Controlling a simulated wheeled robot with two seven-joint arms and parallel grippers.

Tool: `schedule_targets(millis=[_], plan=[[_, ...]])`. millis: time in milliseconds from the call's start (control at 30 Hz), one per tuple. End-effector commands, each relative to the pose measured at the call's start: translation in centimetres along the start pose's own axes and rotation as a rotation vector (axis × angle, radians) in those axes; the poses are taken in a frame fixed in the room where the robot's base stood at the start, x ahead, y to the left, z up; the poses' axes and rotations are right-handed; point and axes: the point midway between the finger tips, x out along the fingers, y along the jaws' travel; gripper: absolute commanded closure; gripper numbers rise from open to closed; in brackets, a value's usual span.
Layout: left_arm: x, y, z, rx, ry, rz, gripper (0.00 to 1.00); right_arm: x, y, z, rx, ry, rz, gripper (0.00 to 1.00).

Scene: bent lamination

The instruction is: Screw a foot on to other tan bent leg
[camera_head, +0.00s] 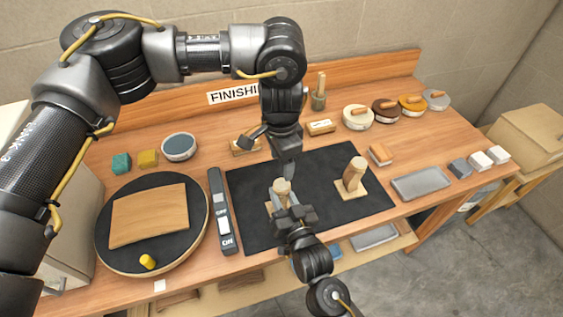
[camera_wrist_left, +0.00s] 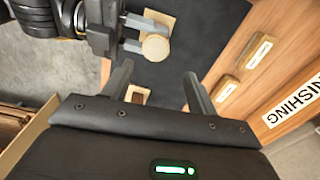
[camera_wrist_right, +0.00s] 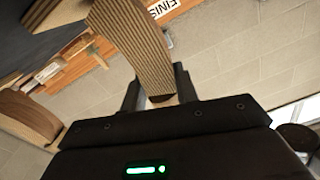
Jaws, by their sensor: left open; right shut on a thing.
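A tan bent leg (camera_head: 282,188) stands on a small wooden base on the black mat (camera_head: 240,215). My right gripper (camera_head: 287,208) is shut on it; its layered, curved side fills the jaws in the right wrist view (camera_wrist_right: 130,40). Its round pale top shows in the left wrist view (camera_wrist_left: 155,47). I cannot tell whether this round end is a foot. The other tan bent leg (camera_head: 354,172) stands on its own base to the right; a curved layered piece also shows in the right wrist view (camera_wrist_right: 30,118). My left gripper (camera_head: 287,168) is open, above the mat behind the held leg.
A dark turntable (camera_head: 110,240) with a wooden board stands at the left, beside a grey switched bar (camera_head: 222,210). Wooden blocks (camera_head: 321,127) lie behind the mat. Tins with brushes (camera_head: 386,110) stand at the back right. A grey tray (camera_head: 421,183) lies right of the mat.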

Motion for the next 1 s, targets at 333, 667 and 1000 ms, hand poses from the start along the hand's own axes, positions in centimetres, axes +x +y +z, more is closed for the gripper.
schedule_targets(millis=[333,667,1000], plan=[[-0.2,0.6,0.3,-0.284,-0.015,0.024,0.42,-0.1,0.1,0.2,-0.002,-0.004,0.001,1.0],[0.0,0.6,0.3,-0.285,-0.016,0.025,0.42,-0.1,0.1,0.2,-0.002,-0.004,0.001,1.0],[4.3,0.8,0.3,-0.285,-0.017,0.027,0.42,-0.1,0.1,0.2,-0.002,-0.004,0.001,1.0]])
